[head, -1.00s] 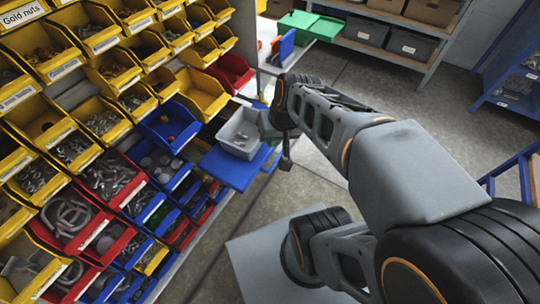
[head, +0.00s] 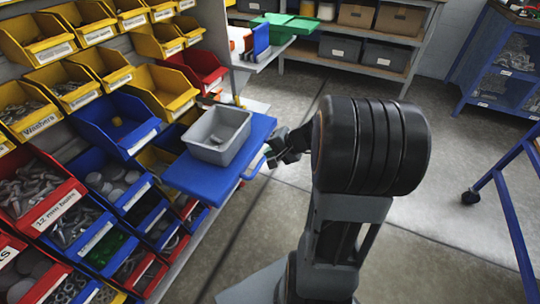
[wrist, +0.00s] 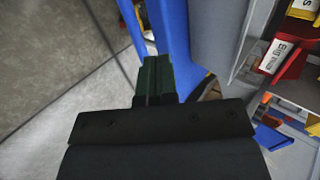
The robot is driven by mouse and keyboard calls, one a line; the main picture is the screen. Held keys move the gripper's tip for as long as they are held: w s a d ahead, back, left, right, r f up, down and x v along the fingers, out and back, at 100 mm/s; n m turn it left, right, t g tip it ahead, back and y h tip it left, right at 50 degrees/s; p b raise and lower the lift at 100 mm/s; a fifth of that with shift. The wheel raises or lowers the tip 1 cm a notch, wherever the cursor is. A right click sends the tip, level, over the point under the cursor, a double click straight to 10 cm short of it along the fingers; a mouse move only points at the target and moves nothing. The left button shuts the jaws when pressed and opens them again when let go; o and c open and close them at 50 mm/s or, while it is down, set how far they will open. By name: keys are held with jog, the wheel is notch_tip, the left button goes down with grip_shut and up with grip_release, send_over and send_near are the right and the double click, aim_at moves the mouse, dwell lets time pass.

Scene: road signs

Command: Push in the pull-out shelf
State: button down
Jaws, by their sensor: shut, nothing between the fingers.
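The pull-out shelf (head: 205,183) is a blue board sticking out from the bin rack in the head view. A grey open bin (head: 219,137) stands on it. My gripper (head: 270,158) is beside the shelf's outer right edge, its fingers partly hidden by my wrist. In the wrist view my gripper (wrist: 155,65) is shut and empty, its dark green fingertips together at the blue shelf edge (wrist: 178,30). I cannot tell whether they touch it. The grey bin wall (wrist: 218,30) is just right of that edge.
A rack of yellow, red and blue bins (head: 110,125) fills the left. A shelf with green trays (head: 285,22) is at the back. A blue wheeled frame (head: 500,190) stands at right. Grey floor (head: 430,160) is clear between them.

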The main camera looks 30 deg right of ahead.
aim_at(250, 159)
jog(key=shift+b+x, duration=0.95)
jog(key=shift+x, duration=2.65)
